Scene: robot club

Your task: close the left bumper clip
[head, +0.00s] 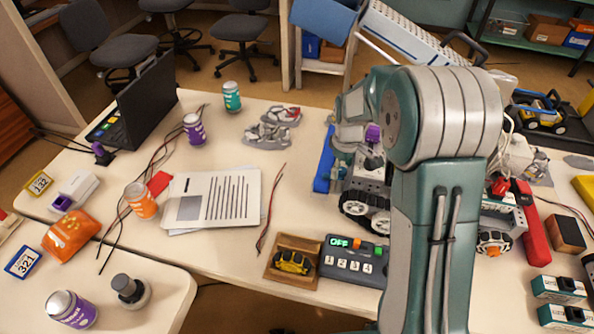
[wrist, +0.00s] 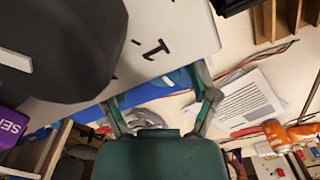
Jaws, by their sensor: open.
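The competition robot stands on the table, mostly behind my arm; its wheel (head: 367,212) shows. A blue bumper (head: 323,160) runs along its left side, and a red bumper (head: 533,228) is on its right. My gripper (head: 347,150) is above the robot's left side beside the blue bumper, partly hidden by my arm. In the wrist view, my gripper (wrist: 155,88) is open, with nothing visibly held. The blue bumper (wrist: 170,82) crosses behind the fingers, below a white panel (wrist: 160,40). I cannot make out the left bumper clip or whether it is closed.
A control box (head: 352,263) reading OFF and a wooden tray (head: 287,274) lie in front of the robot. Papers (head: 215,198), an orange can (head: 140,200) and a laptop (head: 140,105) are farther left. In the wrist view, a dark rounded body (wrist: 60,45) and purple block (wrist: 10,127) are close by.

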